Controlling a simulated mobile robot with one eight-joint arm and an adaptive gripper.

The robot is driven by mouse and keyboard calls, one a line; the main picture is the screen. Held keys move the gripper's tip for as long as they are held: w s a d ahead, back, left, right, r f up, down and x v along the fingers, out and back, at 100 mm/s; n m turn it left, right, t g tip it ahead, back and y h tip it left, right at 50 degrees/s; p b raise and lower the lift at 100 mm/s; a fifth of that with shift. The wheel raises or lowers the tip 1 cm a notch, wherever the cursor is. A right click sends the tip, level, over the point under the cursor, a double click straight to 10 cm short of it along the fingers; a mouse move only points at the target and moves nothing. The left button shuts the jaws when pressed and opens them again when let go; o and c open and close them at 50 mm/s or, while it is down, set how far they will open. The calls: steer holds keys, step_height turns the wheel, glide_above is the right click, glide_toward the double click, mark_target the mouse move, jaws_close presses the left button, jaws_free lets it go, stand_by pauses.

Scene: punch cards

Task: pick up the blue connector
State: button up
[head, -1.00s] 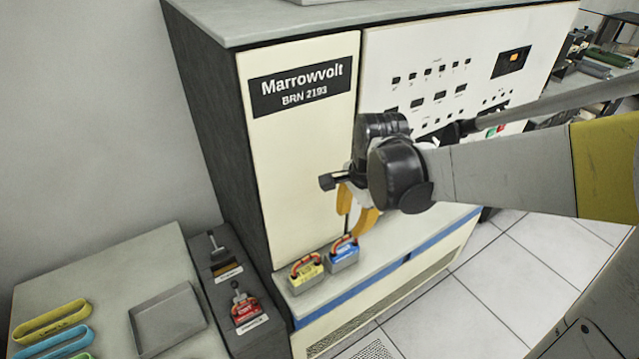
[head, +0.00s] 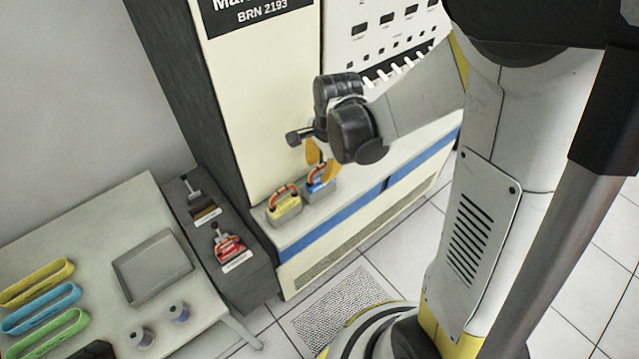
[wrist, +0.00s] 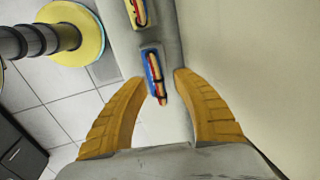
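The blue connector (head: 321,184), a small block with a red looped handle, stands on the cream ledge of the machine, to the right of a similar yellow connector (head: 285,208). My gripper (head: 317,163), with orange fingers, is above the blue connector in the head view and partly covers it. In the wrist view, the gripper (wrist: 160,75) has its fingers spread apart. The blue connector (wrist: 150,60) shows between and beyond the fingertips, with nothing held. Whether the fingers touch it cannot be told. The other connector (wrist: 139,13) is at the top edge of the wrist view.
The tall machine wall (head: 262,120) rises right behind the ledge (head: 283,240). To the left are a dark box (head: 240,280) with handled plugs and a table (head: 85,235) with a grey tray (head: 118,268) and coloured loops.

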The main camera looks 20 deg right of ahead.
jaws_close()
steer(key=shift+r, duration=0.1)
